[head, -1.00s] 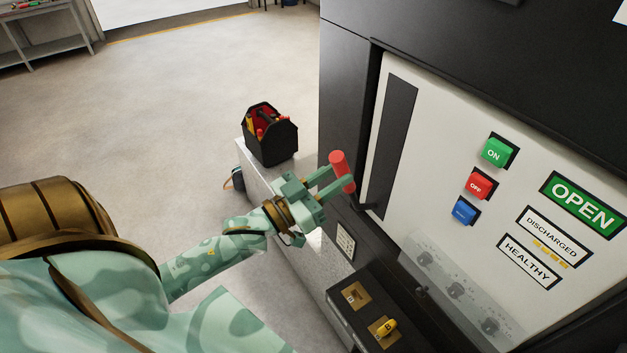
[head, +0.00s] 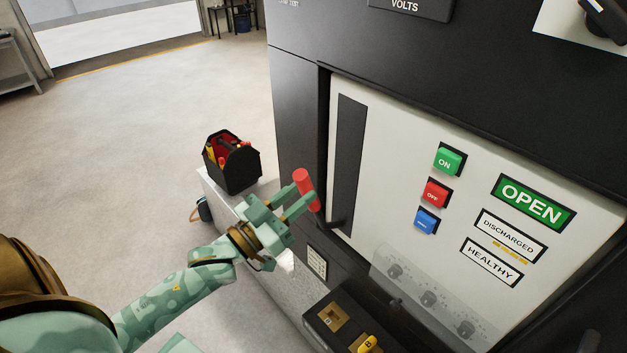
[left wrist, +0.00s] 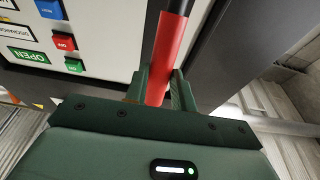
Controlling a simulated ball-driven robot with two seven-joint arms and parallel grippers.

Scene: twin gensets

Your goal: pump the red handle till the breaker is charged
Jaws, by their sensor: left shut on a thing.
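The red handle (head: 306,188) sticks out at the lower left of the breaker's white front panel (head: 385,150). My left gripper (head: 298,207) is shut on the red handle. In the left wrist view the red handle (left wrist: 168,55) runs up between the fingers to a black lever. The panel has a green OPEN sign (head: 532,203), a DISCHARGED label (head: 508,235) and a HEALTHY label (head: 491,262). It also has a green ON button (head: 448,160), a red OFF button (head: 435,193) and a blue button (head: 426,220). My right gripper is not in view.
A black toolbox (head: 232,163) with tools stands on a pale ledge left of the handle. A black box with a yellow key-like knob (head: 366,343) juts out below the panel. The floor to the left is clear.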

